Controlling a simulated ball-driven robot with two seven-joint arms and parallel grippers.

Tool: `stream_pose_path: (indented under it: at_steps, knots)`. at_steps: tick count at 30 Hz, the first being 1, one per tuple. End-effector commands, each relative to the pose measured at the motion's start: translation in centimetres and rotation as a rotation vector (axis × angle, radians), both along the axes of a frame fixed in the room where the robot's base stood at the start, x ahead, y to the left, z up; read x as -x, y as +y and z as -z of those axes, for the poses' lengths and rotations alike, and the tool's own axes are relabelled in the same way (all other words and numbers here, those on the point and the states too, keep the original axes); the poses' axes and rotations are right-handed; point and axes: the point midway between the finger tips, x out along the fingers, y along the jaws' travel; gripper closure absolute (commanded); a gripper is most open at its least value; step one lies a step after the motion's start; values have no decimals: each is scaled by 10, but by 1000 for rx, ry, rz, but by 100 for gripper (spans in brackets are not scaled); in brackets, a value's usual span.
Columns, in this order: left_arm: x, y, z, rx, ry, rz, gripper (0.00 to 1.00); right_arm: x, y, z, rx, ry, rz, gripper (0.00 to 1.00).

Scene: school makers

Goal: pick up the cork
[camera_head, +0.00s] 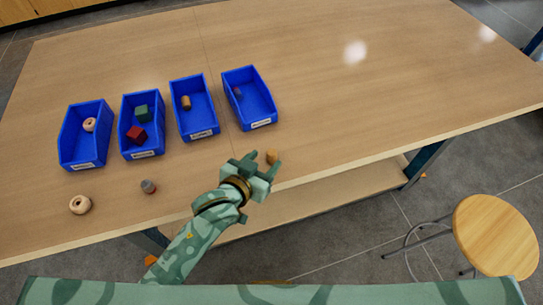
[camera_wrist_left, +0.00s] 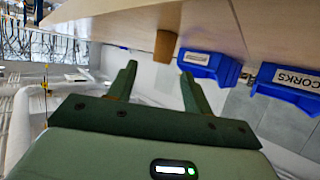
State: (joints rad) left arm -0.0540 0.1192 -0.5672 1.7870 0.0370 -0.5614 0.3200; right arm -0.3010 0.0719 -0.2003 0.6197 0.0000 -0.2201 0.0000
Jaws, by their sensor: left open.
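The cork (camera_head: 271,156) is a small tan-brown cylinder standing on the wooden table near its front edge, in front of the rightmost bin. My left gripper (camera_head: 263,163) is open and empty, with its fingers reaching toward the cork. In the left wrist view, which looks upside down, the cork (camera_wrist_left: 165,44) shows just beyond and between the two open fingertips (camera_wrist_left: 158,72). It looks apart from both fingers. My right gripper is not in view.
Several blue bins stand behind; one labelled CORKS (camera_wrist_left: 292,82) shows in the wrist view. A brown piece (camera_head: 186,103) lies in the third bin. A wooden ring (camera_head: 80,204) and a small grey-red piece (camera_head: 148,186) lie at left. The table's right side is clear.

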Motion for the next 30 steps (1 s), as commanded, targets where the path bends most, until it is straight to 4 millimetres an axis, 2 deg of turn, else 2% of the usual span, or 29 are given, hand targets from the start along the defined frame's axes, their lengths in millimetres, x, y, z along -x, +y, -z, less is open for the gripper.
stream_pose_path:
  at_steps: [3,6,14,15,20,30]
  knots:
    - [-19,-7,10,0,-2,0,50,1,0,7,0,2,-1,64]
    - [-29,-13,15,0,-1,1,50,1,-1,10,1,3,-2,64]
    - [-33,-15,16,0,0,1,50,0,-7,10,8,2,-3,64]
    - [-33,-15,16,0,0,1,53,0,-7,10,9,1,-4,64]
    - [-33,-15,16,0,0,1,97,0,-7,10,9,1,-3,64]
    - [-33,-15,16,0,0,1,98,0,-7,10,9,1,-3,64]
